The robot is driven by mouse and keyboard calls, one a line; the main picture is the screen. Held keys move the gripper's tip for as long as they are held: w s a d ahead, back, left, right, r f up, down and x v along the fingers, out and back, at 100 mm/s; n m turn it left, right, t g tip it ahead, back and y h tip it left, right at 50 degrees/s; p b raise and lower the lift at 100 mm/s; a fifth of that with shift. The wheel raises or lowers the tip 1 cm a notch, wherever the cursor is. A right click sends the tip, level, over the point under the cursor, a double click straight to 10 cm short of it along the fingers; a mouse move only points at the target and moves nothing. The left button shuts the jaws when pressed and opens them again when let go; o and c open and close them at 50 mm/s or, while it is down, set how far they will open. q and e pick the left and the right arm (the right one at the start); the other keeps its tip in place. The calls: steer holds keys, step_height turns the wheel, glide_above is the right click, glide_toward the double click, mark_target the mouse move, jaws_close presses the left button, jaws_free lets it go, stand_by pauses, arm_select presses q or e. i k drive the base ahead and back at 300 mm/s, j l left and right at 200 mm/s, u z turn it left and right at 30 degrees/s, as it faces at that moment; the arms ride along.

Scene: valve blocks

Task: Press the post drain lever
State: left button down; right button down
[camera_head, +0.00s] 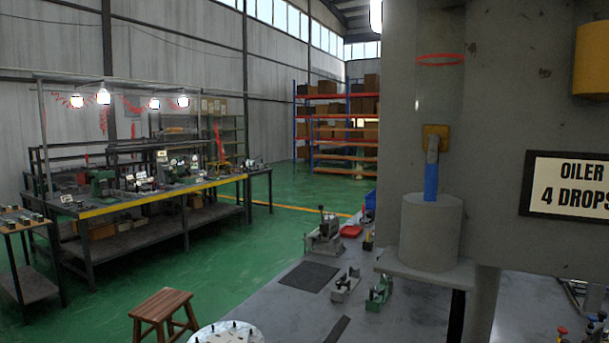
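A grey post (408,100) stands close at the right and fills much of that side. On it is a small yellow block (436,131) with a short grey piece and a blue lever-like part (431,183) hanging below. I cannot tell for certain that this is the drain lever. The blue part's lower end meets the top edge of a grey cylinder (430,235) in this view; contact cannot be told. The cylinder stands on a small grey shelf (400,266). Neither of my grippers shows.
A sign reading OILER 4 DROPS (570,187) and a yellow cylinder (592,60) are at the right. A grey bench (300,318) with small fixtures (326,236) lies below. A wooden stool (164,312) and workbench (130,207) are left, with green floor between.

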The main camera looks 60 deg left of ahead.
mark_target(431, 166)
steer(key=k+j, duration=0.25)
steer(key=j, duration=0.15)
steer(key=k+j, duration=0.25)
steer(key=j, duration=0.15)
steer(key=k+j, duration=0.25)
steer(key=j, duration=0.2)
steer(key=k+j, duration=0.25)
steer(key=j, duration=0.15)
steer(key=z, duration=0.05)
